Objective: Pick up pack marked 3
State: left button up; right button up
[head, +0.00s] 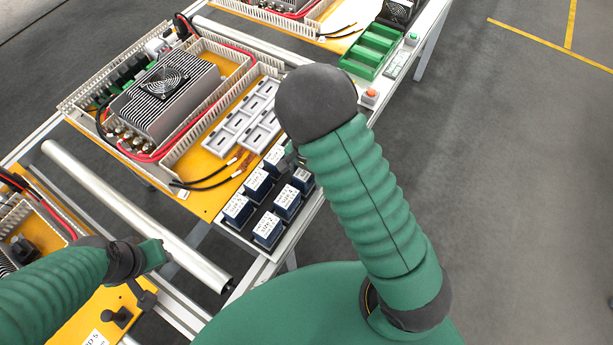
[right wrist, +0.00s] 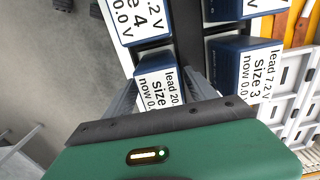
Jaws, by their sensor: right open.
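The pack marked SIZE 3 (right wrist: 262,72) is dark blue with a white label and stands on the right side of the right wrist view. In the head view it is the far-left pack (head: 275,157) in the tray (head: 263,256), close to my arm. My right gripper (right wrist: 162,82) is open, its grey fingers reaching down on either side of a smaller pack (right wrist: 157,90) beside the size 3 pack. That smaller pack's size number is hidden. I cannot tell whether the fingers touch it. My left gripper (head: 153,255) is at the lower left, its jaws unclear.
Several other packs share the tray, including size 4 (head: 288,201) and size 2 (head: 268,227). Grey holders (head: 240,122) and a wired unit with a fan (head: 165,85) lie on the yellow board. A green bin (head: 370,50) stands farther back. A long metal tube (head: 135,215) lies at the left.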

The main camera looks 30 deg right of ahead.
jog(key=shift+a, duration=0.25)
jog(key=shift+c, duration=1.7)
jog(key=shift+d, duration=0.1)
grip_shut()
